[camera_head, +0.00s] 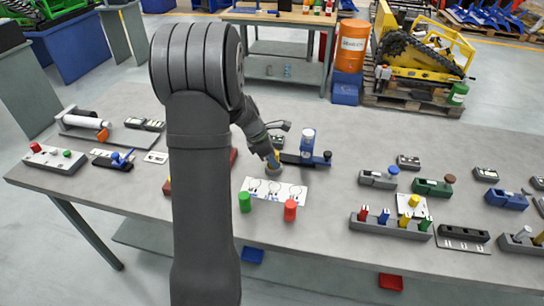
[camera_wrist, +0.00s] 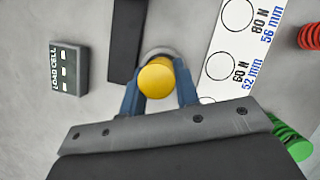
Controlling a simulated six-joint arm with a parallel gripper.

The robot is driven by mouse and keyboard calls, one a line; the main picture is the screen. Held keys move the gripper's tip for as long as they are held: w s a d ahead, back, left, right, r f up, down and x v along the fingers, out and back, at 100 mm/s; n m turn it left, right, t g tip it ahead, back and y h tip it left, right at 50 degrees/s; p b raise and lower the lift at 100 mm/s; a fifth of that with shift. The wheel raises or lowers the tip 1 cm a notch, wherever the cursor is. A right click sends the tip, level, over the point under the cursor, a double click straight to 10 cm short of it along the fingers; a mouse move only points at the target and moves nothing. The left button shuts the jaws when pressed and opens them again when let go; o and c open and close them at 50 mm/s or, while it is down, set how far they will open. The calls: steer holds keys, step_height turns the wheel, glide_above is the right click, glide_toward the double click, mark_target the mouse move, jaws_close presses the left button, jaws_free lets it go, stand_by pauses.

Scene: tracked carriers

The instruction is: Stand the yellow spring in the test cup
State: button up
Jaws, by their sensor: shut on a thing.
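The yellow spring (camera_wrist: 156,78) is between the blue fingers of my gripper (camera_wrist: 160,92), its round yellow end facing the wrist camera. In the head view my gripper (camera_head: 272,160) is low over the table, left of the dark tester base (camera_head: 299,160). A grey round rim, which looks like the test cup (camera_wrist: 160,52), shows just behind the spring in the wrist view. The spring hides most of it. I cannot tell whether the spring's lower end is inside the cup or above it.
A white card with printed circles (camera_head: 275,191) lies in front. The green spring (camera_head: 245,202) and red spring (camera_head: 290,210) stand along its near edge. The load cell box (camera_wrist: 69,68) is beyond the cup. A blue column (camera_head: 307,142) rises from the tester base.

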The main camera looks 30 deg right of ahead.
steer(key=o, duration=1.6)
steer(key=shift+c, duration=0.2)
steer(key=shift+r, duration=3.5)
steer(key=shift+f, duration=3.55)
steer(key=shift+r, duration=0.1)
